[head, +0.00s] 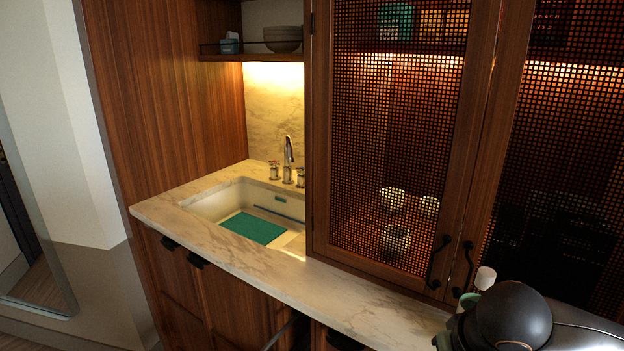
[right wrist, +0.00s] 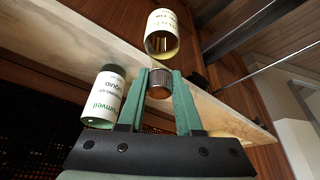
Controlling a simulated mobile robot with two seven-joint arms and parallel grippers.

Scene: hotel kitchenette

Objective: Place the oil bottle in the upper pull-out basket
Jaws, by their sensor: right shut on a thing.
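In the right wrist view, my right gripper (right wrist: 160,78) has its green fingers shut on the dark brown cap of a bottle. In the head view the right fingers are not clearly shown. My left gripper is out of view.
A white-labelled washing-up liquid bottle (right wrist: 105,97) with green ends is close left of the fingers in the wrist view. A metal rail (right wrist: 250,75) is at right. In the head view, the marble counter (head: 330,292) is clear left of my right arm; mesh cabinet doors (head: 400,150) are closed.

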